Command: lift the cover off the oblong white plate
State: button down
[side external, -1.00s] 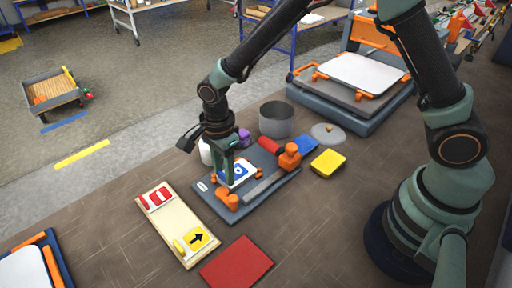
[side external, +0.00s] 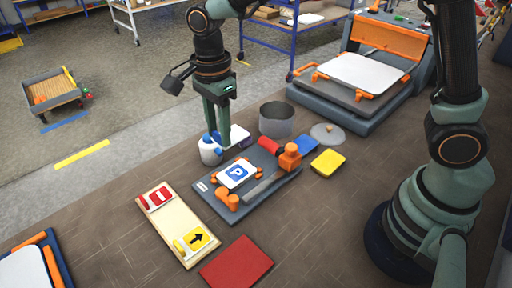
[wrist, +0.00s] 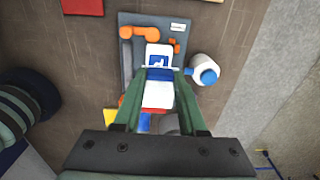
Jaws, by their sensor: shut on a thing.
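The oblong white plate (side external: 237,174) with a blue P sign lies on the dark blue board, its face bare in the side view. It also shows in the wrist view (wrist: 159,50), partly hidden at its near edge. My gripper (side external: 217,143) is above and behind the plate, clear of the board. In the wrist view, its fingertips (wrist: 160,74) close on a blue strip at the end of a white sheet-like piece, which looks like the cover (wrist: 157,95). In the side view the cover (side external: 239,132) shows as white beside the fingers, partly hidden.
The dark blue board (side external: 212,200) carries orange clamps. A white bottle with a blue cap (wrist: 204,72) stands close beside it. A grey pot (side external: 277,120), a red roll (side external: 269,145) and a yellow block (side external: 328,161) stand behind and right. A cream sign tray (side external: 170,218) lies in front.

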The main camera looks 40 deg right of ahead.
notch_tip(320, 180, up, 12)
jog(key=shift+f, duration=0.25)
dwell(0.7)
